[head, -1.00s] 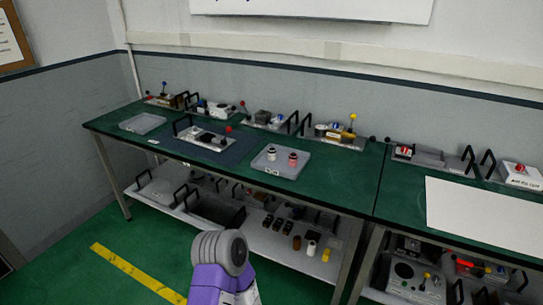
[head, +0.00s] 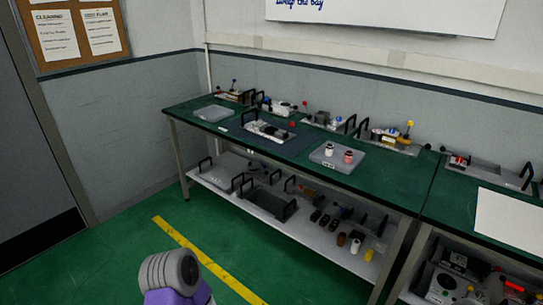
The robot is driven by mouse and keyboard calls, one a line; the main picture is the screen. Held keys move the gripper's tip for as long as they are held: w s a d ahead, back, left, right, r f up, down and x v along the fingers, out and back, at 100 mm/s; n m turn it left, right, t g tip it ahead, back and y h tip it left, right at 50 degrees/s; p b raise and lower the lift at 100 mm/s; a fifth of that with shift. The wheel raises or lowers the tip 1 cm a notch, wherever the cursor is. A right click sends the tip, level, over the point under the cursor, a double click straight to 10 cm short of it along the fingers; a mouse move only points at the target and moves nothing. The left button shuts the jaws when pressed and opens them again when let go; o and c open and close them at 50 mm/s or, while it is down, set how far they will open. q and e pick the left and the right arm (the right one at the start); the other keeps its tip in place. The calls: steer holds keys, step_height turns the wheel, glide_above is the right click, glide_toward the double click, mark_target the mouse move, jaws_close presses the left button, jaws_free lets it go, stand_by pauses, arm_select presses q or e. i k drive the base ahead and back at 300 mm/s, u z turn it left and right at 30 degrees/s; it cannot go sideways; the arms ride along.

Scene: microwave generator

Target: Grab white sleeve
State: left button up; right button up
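A small white cylinder with a dark top (head: 328,150), which may be the white sleeve, stands in a grey tray (head: 343,166) on the green bench. A red cylinder (head: 348,157) stands beside it in the same tray. Another small white cylinder (head: 355,246) is on the lower shelf between a brown one (head: 341,239) and a yellow one (head: 369,254). I cannot tell which white piece is the sleeve. Part of my purple and grey arm shows at the bottom, away from the bench. Neither gripper's fingers show.
Fixtures with black handles line the green bench (head: 400,190). An empty grey tray (head: 213,113) sits at its left end. The lower shelf (head: 290,230) holds black-handled trays and small parts. Green floor with a yellow stripe (head: 205,262) is clear in front.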

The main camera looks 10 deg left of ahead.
mark_target(329, 148)
steer(key=u, duration=0.95)
steer(key=i, duration=1.6)
steer(key=z, duration=0.6)
